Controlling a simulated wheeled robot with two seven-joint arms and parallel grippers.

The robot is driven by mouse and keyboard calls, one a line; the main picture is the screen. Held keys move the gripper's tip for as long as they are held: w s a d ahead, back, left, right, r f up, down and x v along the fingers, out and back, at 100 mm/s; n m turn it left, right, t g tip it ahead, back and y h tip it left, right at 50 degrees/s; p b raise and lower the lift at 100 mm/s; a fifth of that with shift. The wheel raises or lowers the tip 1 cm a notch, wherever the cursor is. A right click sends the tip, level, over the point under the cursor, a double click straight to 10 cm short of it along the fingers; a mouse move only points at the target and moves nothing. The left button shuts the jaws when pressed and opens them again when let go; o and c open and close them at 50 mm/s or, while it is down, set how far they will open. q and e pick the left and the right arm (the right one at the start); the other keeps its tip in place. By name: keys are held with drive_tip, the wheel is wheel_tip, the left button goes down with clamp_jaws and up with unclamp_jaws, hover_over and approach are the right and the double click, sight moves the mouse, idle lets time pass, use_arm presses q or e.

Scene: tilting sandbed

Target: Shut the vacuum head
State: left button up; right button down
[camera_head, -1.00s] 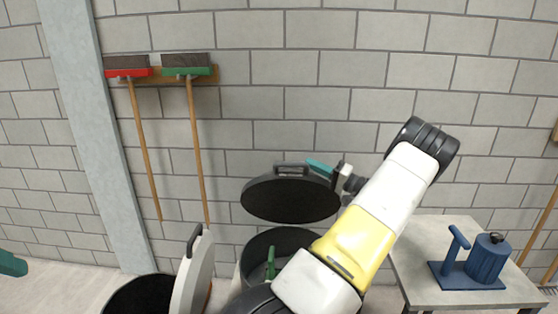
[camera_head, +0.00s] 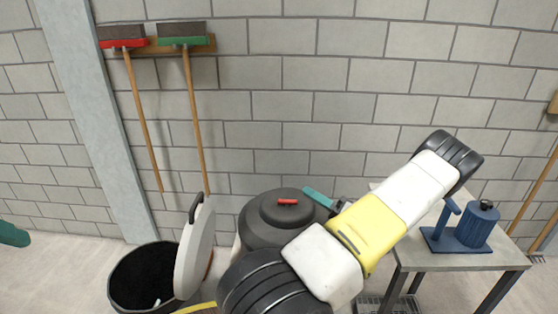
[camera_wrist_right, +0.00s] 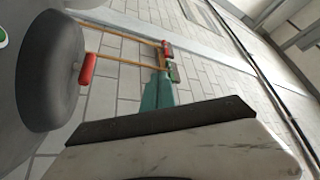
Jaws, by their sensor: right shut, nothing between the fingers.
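The vacuum head (camera_head: 268,222) is a dark grey dome with a red part (camera_head: 287,201) on top. It is lowered over the drum behind my right arm; its front seam is hidden, so I cannot tell whether it sits fully down. My right gripper (camera_head: 318,197) has teal fingers, shut and empty, beside the head's upper right edge. In the right wrist view the head (camera_wrist_right: 48,70) is at the left, with the fingers (camera_wrist_right: 158,92) apart from its red part (camera_wrist_right: 88,68). A teal tip of my left gripper (camera_head: 14,235) shows at the left edge; its jaws cannot be judged.
A black bin (camera_head: 125,292) with a pale lid (camera_head: 196,250) standing upright is left of the vacuum. A table (camera_head: 470,258) with a blue canister device (camera_head: 478,229) stands at the right. Two brooms (camera_head: 143,120) (camera_head: 193,120) hang on the wall.

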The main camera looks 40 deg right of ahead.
drive_tip(key=s+a+f, duration=0.2)
drive_tip(key=s+f, duration=0.1)
drive_tip(key=f, duration=0.8)
drive_tip(key=s+a+f, duration=0.3)
drive_tip(key=f, duration=0.7)
drive_tip(key=shift+s+a+f, duration=0.3)
drive_tip(key=shift+a+f, duration=0.05)
drive_tip(key=shift+f, duration=0.05)
drive_tip(key=shift+s, duration=0.1)
drive_tip(key=r+v, duration=0.1)
drive_tip(key=v, duration=0.6)
drive_tip(key=shift+s+d, duration=0.15)
drive_tip(key=shift+d, duration=0.2)
